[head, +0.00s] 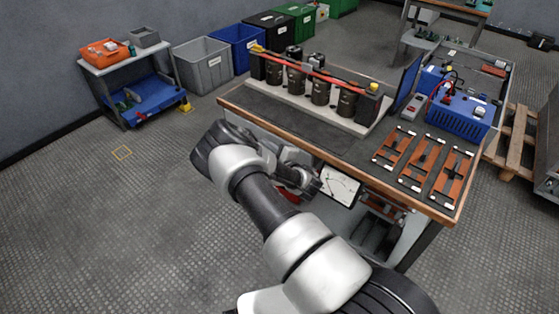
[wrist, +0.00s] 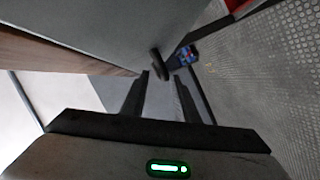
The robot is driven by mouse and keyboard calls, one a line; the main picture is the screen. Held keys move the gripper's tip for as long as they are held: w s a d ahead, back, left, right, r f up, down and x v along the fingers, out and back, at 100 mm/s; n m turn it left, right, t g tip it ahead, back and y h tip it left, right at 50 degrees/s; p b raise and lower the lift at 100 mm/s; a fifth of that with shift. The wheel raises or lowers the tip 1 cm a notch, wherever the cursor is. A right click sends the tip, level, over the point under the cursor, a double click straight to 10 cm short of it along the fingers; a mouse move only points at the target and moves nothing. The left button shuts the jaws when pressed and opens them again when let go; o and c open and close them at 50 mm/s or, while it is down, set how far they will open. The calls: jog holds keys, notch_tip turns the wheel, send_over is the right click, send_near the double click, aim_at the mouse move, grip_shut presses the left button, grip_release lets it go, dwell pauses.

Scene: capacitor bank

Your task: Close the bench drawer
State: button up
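The workbench (head: 350,155) stands in front of me in the head view. My arm covers much of its front, so I cannot tell there how far the drawer is out. In the wrist view, a broad grey panel (wrist: 120,25) fills the upper left; it may be the drawer front. A small dark knob or handle-like piece (wrist: 157,63) shows at its lower edge, just beyond my fingertips. My gripper (wrist: 160,78) is open, with its two fingers apart and nothing visibly held. In the head view my gripper is mostly hidden behind my arm near the bench's front edge.
Capacitors (head: 320,90) with a red strip stand on the bench, and copper-coloured plates (head: 425,160) lie at its right. A blue power unit (head: 458,115) is behind them. A side cart (head: 130,80) stands at the left. The floor (head: 100,210) between is clear.

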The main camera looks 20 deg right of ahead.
jog(key=p+v, duration=0.2)
jog(key=v, duration=1)
jog(key=shift+s, duration=0.35)
jog(key=w+d+r+m+g+h, duration=0.1)
jog(key=w+d+r+m+h, duration=0.1)
jog(key=r+m+h, duration=0.5)
jog(key=w+d+r+m+g, duration=0.2)
jog(key=w+r+m, duration=0.15)
jog(key=r, duration=0.85)
jog(key=s+a+r+m+g+y, duration=0.15)
jog(key=s+a+r, duration=0.25)
jog(key=s+r, duration=0.55)
jog(key=s+a+r+m+g+y, duration=0.1)
jog(key=s+a+r+m+g, duration=0.2)
jog(key=s+r, duration=0.7)
jog(key=s+a+f+g, duration=0.1)
jog(key=s+a+g, duration=0.1)
jog(key=s, duration=1.3)
notch_tip(320, 180, up, 20)
jog(key=p, duration=2.1)
jog(key=shift+r, duration=0.25)
